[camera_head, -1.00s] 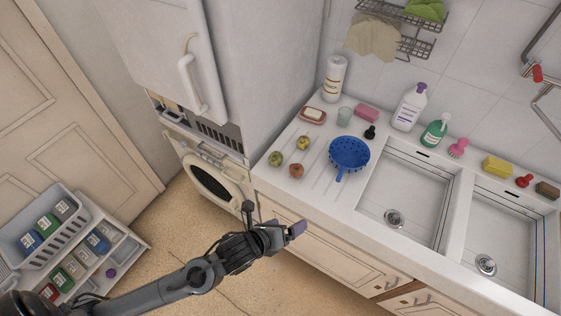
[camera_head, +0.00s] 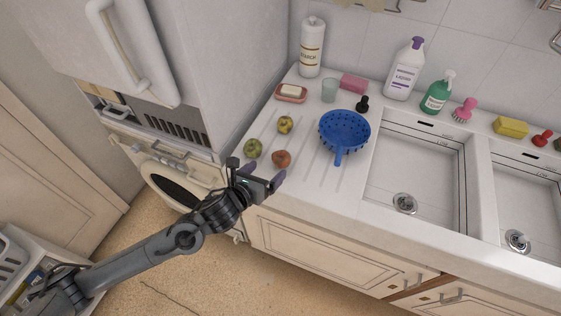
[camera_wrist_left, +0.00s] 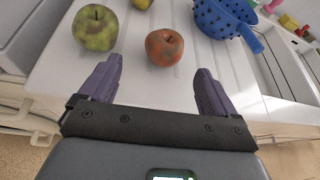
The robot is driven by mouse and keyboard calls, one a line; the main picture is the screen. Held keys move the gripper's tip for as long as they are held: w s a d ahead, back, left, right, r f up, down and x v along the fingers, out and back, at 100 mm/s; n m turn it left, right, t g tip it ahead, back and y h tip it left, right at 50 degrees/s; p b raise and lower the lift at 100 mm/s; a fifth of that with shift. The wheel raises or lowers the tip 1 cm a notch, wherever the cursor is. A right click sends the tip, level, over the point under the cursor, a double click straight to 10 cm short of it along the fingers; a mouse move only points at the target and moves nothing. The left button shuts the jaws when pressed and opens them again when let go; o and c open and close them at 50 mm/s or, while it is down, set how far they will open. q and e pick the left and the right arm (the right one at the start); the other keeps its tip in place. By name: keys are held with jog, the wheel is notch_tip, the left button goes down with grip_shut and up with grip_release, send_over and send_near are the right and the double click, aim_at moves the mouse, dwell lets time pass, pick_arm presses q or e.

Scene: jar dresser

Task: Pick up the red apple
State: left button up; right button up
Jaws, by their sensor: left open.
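The red apple (camera_head: 281,158) sits on the white ridged drainboard, near its front edge. In the left wrist view the red apple (camera_wrist_left: 164,47) lies ahead of my fingers, roughly centred between them and a little beyond their tips. My left gripper (camera_head: 279,178) is open and empty at the counter's front edge, just short of the apple. Its two purple fingers (camera_wrist_left: 155,78) stand apart in the left wrist view. My right gripper is not in view.
A green apple (camera_head: 253,147) lies left of the red one, and a yellowish fruit (camera_head: 285,124) lies behind. A blue colander (camera_head: 345,130) stands to the right. A soap dish (camera_head: 291,95) and glass (camera_head: 329,90) stand further back. The fridge (camera_head: 215,60) is at left.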

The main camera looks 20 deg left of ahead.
aim_at(276, 163)
pick_arm(q)
jog(key=shift+d+b+x, duration=0.15)
jog(key=shift+b+x, duration=0.05)
jog(key=shift+x, duration=1.9)
jog(key=shift+d+b+x, duration=0.1)
jog(key=shift+b+x, duration=0.05)
jog(key=shift+x, duration=1.95)
jog(key=shift+r, duration=0.15)
jog(key=c, duration=1.1)
